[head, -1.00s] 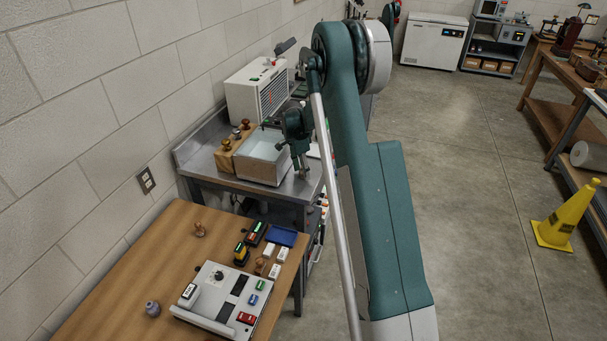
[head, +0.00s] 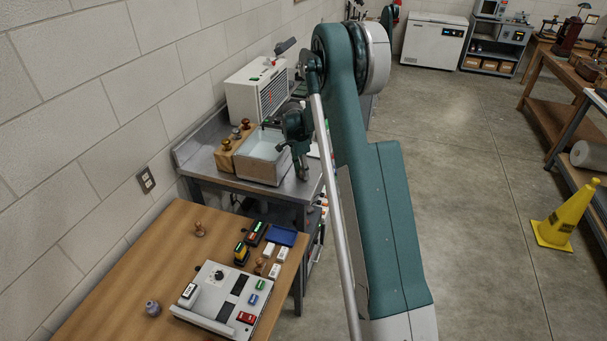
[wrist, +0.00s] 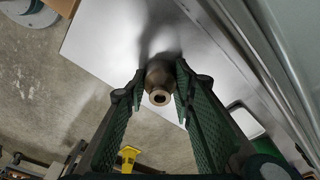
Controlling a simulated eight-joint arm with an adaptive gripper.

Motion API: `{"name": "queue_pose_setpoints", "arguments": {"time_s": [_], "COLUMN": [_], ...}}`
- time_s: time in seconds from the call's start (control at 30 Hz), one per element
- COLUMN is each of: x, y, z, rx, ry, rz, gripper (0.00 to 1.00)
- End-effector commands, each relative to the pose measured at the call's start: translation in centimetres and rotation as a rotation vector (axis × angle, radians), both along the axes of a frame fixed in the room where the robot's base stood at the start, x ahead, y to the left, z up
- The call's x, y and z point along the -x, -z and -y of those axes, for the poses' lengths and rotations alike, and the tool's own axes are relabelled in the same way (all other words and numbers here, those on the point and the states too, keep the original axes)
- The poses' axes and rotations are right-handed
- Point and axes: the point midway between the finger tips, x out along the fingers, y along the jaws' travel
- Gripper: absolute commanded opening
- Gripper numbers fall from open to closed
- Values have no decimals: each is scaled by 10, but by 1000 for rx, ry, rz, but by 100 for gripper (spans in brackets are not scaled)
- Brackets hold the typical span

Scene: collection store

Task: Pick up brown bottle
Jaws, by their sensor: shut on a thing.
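The brown bottle (wrist: 159,80) shows in the wrist view between the two fingers, its open mouth facing the camera. My gripper (wrist: 155,92) is shut on it, with a green ridged finger on each side. In the head view my gripper (head: 299,160) is at the right front part of the metal bench, just right of a white-lined box. The bottle is small and mostly hidden there. I cannot tell whether its base touches the bench.
The metal bench (head: 212,172) carries an open box (head: 262,157), a wooden block with several knobbed stamps (head: 226,157) and a white vented machine (head: 258,92). A wooden table (head: 168,262) with stamps and a control panel (head: 225,297) stands in front.

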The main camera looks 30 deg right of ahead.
Motion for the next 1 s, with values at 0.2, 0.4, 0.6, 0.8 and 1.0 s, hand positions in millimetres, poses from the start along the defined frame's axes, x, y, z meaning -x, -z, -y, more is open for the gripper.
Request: {"name": "queue_pose_setpoints", "arguments": {"time_s": [0.2, 0.4, 0.6, 0.8, 1.0], "x": [0, 0, 0, 0, 0], "y": [0, -7, -25, -55, -82], "z": [0, 0, 0, 0, 0], "rx": [0, 0, 0, 0, 0], "ry": [0, 0, 0, 0, 0], "rz": [0, 0, 0, 0, 0], "gripper": [12, 12, 12, 12, 12]}}
